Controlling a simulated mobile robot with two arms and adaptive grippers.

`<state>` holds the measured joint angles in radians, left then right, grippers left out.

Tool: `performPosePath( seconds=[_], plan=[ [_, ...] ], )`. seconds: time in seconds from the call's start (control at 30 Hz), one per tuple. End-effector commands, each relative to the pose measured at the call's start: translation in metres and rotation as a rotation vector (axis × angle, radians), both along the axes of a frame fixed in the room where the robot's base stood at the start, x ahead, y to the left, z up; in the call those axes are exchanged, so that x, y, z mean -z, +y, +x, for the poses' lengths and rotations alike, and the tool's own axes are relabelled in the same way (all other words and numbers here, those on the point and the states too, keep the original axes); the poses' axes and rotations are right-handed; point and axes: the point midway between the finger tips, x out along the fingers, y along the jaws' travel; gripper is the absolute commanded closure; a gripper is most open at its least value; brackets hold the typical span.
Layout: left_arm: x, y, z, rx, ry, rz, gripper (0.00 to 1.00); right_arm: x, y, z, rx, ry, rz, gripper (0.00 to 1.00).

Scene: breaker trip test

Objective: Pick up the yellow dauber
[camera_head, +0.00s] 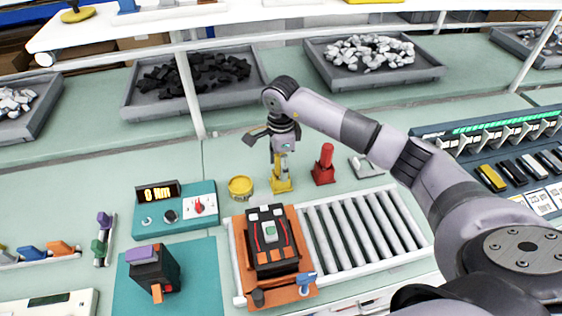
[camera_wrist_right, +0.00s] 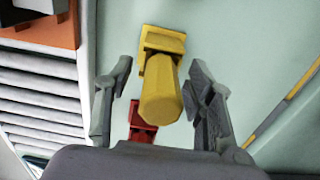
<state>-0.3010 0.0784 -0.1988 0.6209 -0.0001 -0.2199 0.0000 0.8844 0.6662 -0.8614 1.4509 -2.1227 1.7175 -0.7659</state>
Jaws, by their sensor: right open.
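The yellow dauber (camera_head: 281,184) stands upright on the bench, behind the black breaker. My right gripper (camera_head: 281,146) is over its top in the head view, fingers pointing down. In the right wrist view, the yellow dauber (camera_wrist_right: 162,95) shows from above between the two spread fingers of my right gripper (camera_wrist_right: 161,72). Gaps show on both sides, so the gripper is open and holds nothing. The dauber's upper part is partly hidden by the gripper in the head view. My left gripper is not in view.
A red dauber (camera_head: 324,166) stands close to the right of the yellow one; it also shows in the wrist view (camera_wrist_right: 140,130). A yellow pot (camera_head: 240,188) is at its left. The breaker (camera_head: 272,245) sits on an orange tray (camera_head: 240,235) beside rollers (camera_head: 365,232).

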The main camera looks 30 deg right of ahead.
Motion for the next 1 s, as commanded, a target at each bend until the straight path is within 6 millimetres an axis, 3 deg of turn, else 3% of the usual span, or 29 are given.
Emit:
performPosePath(
  seconds=[0.27,1.0],
  plan=[
    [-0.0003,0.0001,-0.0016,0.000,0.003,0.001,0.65,0.0038,-0.0001,0.0002,0.000,-0.001,-0.001,0.51],
    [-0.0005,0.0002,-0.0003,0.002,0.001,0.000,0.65,0.0033,0.0000,0.0002,0.000,-0.001,0.000,1.00]
  ],
)
